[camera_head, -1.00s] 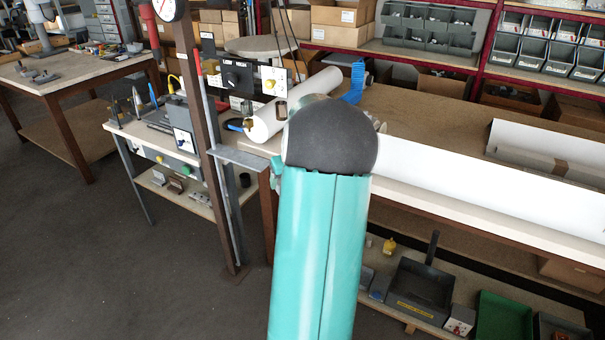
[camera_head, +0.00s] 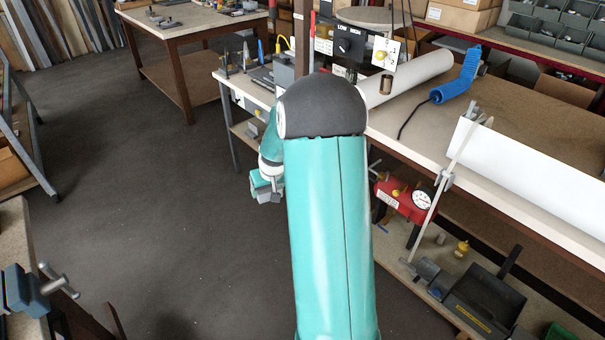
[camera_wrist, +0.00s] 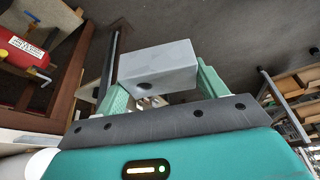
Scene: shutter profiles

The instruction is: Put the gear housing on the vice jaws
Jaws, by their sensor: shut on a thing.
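My gripper (camera_wrist: 160,88) is shut on a plain grey block, the gear housing (camera_wrist: 158,66), with one green finger on each side of it. A dark round hole shows in the housing's near face. In the head view my gripper (camera_head: 265,186) hangs left of my arm over the open floor, and the housing is small and partly hidden there. A blue vice (camera_head: 17,290) with a grey screw and T-handle stands at the lower left, on a bench edge, well apart from my gripper. Its jaws are largely cut off by the picture edge.
Open grey floor (camera_head: 170,225) lies between the vice's bench (camera_head: 15,232) and the workbench (camera_head: 415,110) at right. A metal rack (camera_head: 22,130) stands at the left. A red gauge unit (camera_head: 405,200) is below the workbench's edge.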

